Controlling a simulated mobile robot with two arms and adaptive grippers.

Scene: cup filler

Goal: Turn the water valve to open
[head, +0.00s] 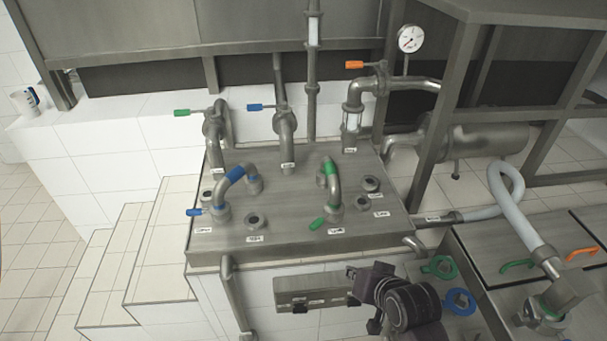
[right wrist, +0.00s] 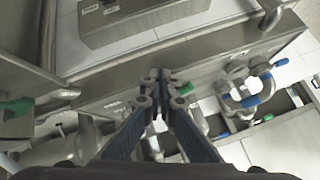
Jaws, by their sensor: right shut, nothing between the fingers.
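The pipework stands on a steel-topped counter (head: 300,235). Its lever handles show in the head view: a green one (head: 182,112), a blue one (head: 255,107) and an orange one (head: 354,64) at the back, a blue one (head: 194,211) at the left and a green one (head: 317,223) at the front. I cannot tell which is the water valve. My right gripper (head: 356,285) is low in front of the counter, apart from these levers. In the right wrist view its fingers (right wrist: 161,76) are shut and empty. My left gripper is out of view.
A grey box (head: 318,291) is on the counter's tiled front, close to my right gripper. Green (head: 440,267) and blue (head: 459,301) round handles are at the right. A pale hose (head: 512,215) and steel frame stand there. Tiled steps (head: 110,265) are at the left.

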